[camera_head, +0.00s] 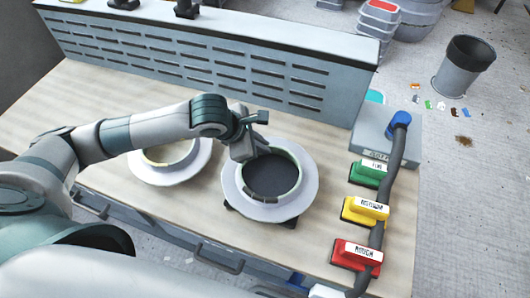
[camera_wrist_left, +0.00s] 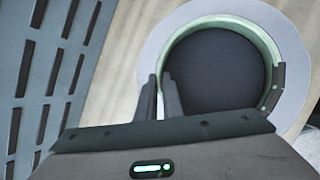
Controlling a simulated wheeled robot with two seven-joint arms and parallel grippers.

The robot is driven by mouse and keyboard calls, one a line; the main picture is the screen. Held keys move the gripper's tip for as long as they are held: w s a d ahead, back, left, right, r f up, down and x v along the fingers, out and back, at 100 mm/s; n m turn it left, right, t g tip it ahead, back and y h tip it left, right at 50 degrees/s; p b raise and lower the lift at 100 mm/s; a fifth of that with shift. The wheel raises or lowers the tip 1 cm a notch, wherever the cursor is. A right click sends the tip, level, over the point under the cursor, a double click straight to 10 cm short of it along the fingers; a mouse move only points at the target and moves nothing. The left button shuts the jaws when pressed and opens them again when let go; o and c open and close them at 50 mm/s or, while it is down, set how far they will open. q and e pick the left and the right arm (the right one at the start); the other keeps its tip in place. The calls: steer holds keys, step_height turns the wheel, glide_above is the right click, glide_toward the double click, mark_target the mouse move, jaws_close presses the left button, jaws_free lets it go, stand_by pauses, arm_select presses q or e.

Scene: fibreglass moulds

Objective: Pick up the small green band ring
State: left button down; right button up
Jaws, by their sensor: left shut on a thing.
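The pale green band ring (camera_wrist_left: 266,42) stands around a dark round disc (camera_wrist_left: 215,72) on a white round flange; in the head view the ring (camera_head: 296,165) is on the right-hand of two round pieces on the bench. A small dark clip-like piece sits on its wall. My left gripper (camera_head: 257,152) reaches down at the ring's far left side. In the left wrist view its two fingers (camera_wrist_left: 160,98) are close together with the ring's wall between them, shut on it. The fingers and palm hide part of the wall. I cannot tell whether the ring is raised. My right gripper is not in view.
A second white flange (camera_head: 185,176) with a cream ring (camera_head: 170,153) lies to the left. Green (camera_head: 369,174), yellow (camera_head: 366,210) and red (camera_head: 357,254) labelled blocks and a hose (camera_head: 386,190) line the right side. A slotted grey panel (camera_head: 200,60) rises behind.

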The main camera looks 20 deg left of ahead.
arm_select(q)
steer(key=shift+r+b, duration=0.4)
steer(key=shift+r, duration=0.1)
step_height(320, 180, up, 2)
steer(key=shift+r+b, duration=0.15)
steer(key=shift+b, duration=0.5)
steer(key=s+d+r+p, duration=0.5)
steer(key=s+d+r, duration=0.1)
steer(key=d, duration=0.3)
steer(key=shift+s+d+r+p, duration=0.2)
steer(key=shift+d+r+p, duration=0.15)
steer(key=shift+r, duration=0.45)
